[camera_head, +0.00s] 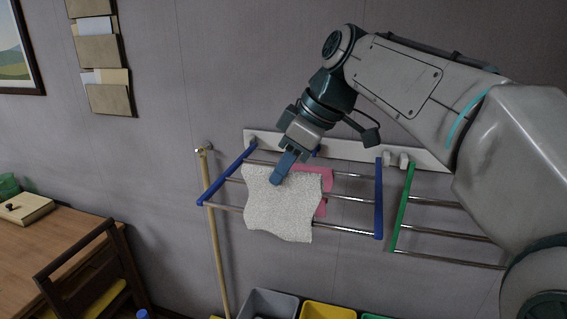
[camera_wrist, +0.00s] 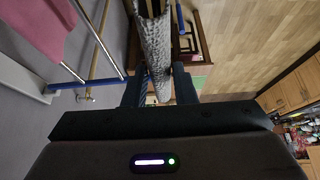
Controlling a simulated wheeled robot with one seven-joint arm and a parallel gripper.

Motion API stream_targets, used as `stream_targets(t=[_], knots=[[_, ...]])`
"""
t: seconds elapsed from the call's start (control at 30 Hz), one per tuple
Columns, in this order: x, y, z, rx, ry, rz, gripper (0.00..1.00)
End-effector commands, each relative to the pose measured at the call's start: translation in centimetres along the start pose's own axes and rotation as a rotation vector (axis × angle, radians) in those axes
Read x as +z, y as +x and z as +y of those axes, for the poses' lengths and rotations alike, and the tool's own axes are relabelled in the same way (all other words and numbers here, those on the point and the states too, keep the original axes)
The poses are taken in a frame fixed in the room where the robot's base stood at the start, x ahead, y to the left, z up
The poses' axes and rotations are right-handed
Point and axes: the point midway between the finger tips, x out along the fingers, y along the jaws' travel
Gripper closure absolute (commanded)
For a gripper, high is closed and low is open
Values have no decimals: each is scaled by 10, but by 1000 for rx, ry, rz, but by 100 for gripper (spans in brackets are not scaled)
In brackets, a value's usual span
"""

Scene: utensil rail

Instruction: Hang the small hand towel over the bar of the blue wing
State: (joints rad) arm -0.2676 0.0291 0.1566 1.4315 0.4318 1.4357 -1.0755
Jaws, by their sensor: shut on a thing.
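The small hand towel (camera_head: 278,208) is pale grey-white with a wavy lower edge. My gripper (camera_head: 282,170) is shut on its upper edge, and the towel hangs down in front of the blue wing. The wrist view shows the towel (camera_wrist: 155,45) edge-on between my gripper's fingers (camera_wrist: 160,82). The blue wing (camera_head: 379,198) has blue side arms and several metal bars. The towel hides part of those bars. I cannot tell whether it touches any bar.
A pink cloth (camera_head: 318,181) hangs on the blue wing behind the towel. It also shows in the wrist view (camera_wrist: 35,28). A green wing (camera_head: 402,207) is to the right. A wooden pole (camera_head: 215,240) stands at the left. Grey (camera_head: 268,303) and yellow (camera_head: 328,310) bins are below.

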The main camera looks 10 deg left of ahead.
Motion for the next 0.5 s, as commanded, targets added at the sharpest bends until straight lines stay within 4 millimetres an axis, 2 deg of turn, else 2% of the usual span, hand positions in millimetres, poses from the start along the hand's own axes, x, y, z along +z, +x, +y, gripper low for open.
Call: stream_targets(t=[0.5], knots=[[19, 35, 0, 0, 0, 0, 94]])
